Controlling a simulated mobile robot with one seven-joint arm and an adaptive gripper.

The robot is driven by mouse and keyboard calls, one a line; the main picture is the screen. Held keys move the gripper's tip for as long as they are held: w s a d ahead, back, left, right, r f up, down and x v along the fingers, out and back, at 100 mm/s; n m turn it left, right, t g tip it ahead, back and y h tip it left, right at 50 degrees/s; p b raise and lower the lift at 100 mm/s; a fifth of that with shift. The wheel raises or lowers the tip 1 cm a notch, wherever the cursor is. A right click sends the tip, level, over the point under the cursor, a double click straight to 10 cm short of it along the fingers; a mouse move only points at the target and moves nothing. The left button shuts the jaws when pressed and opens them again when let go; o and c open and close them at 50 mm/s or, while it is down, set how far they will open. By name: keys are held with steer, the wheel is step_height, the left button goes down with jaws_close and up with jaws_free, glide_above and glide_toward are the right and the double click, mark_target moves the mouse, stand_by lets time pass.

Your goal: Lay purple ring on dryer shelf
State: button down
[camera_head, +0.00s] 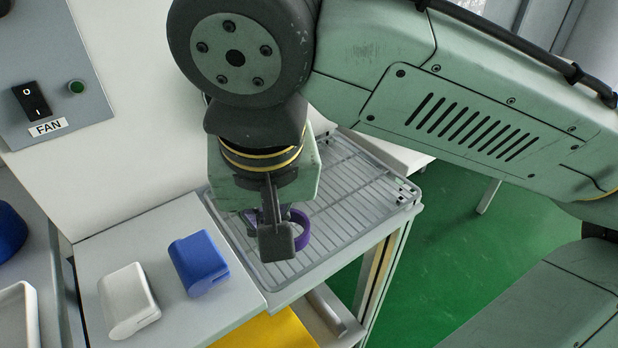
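The purple ring (303,229) is at the near left part of the wire dryer shelf (372,200). It shows on both sides of my gripper's dark finger, which hides its middle. My gripper (277,240) points down over the shelf, right at the ring. Only the near finger shows clearly, so I cannot tell whether the fingers are shut on the ring. I also cannot tell whether the ring touches the wires or hangs just above them.
A blue block (199,262) and a white block (128,300) lie on the grey top left of the shelf. A FAN switch (31,101) is on the wall panel. A yellow surface (265,332) lies below. The shelf's right part is clear.

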steer(key=w, duration=0.5)
steer(key=w+d+p, duration=0.1)
steer(key=w, duration=0.4)
steer(key=w+f+p, duration=0.1)
steer(key=w, duration=0.4)
steer(key=shift+d+f, duration=0.1)
steer(key=shift+d, duration=0.2)
steer(key=shift+w+f, duration=0.1)
steer(key=shift+w, duration=0.15)
steer(key=shift+f, duration=0.3)
steer(key=shift+s+p+x, duration=0.15)
steer(key=shift+p+x, duration=0.05)
steer(key=shift+x, duration=0.55)
steer(key=shift+s+p+x, duration=0.2)
steer(key=shift+x, duration=0.5)
steer(key=shift+d+f, duration=0.15)
steer(key=shift+f, duration=0.05)
steer(key=c, duration=2.2)
jaws_free()
steer(key=shift+c, duration=0.2)
steer(key=o, duration=0.4)
steer(key=shift+o, duration=0.2)
